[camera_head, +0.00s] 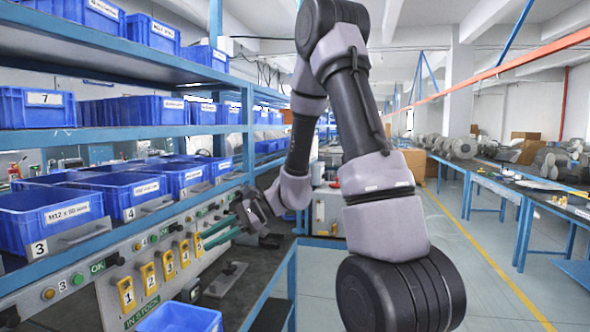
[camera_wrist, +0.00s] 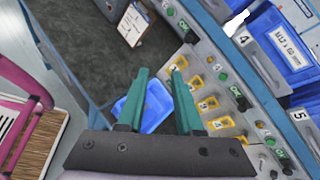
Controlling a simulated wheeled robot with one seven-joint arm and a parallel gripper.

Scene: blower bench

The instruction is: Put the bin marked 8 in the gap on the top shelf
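A blue bin (camera_head: 180,320) sits on the dark bench at the bottom edge of the head view; no number on it is readable. It likely shows in the wrist view (camera_wrist: 155,105) too, partly hidden by my fingers. My gripper (camera_head: 204,238) has green fingers, spread apart and empty in the wrist view (camera_wrist: 160,74). It hangs over the bench in front of the panel, above and apart from the bin. On the shelf (camera_head: 110,134) with the bin marked 7 (camera_head: 38,108), an open space shows right of that bin. No label 8 is readable.
Blue bins such as the one marked 3 (camera_head: 48,216) line the lower rack. Below them is a panel with yellow tags (camera_head: 126,292) and buttons. More bins (camera_head: 95,15) stand on a higher shelf. The aisle (camera_head: 470,260) at right is clear.

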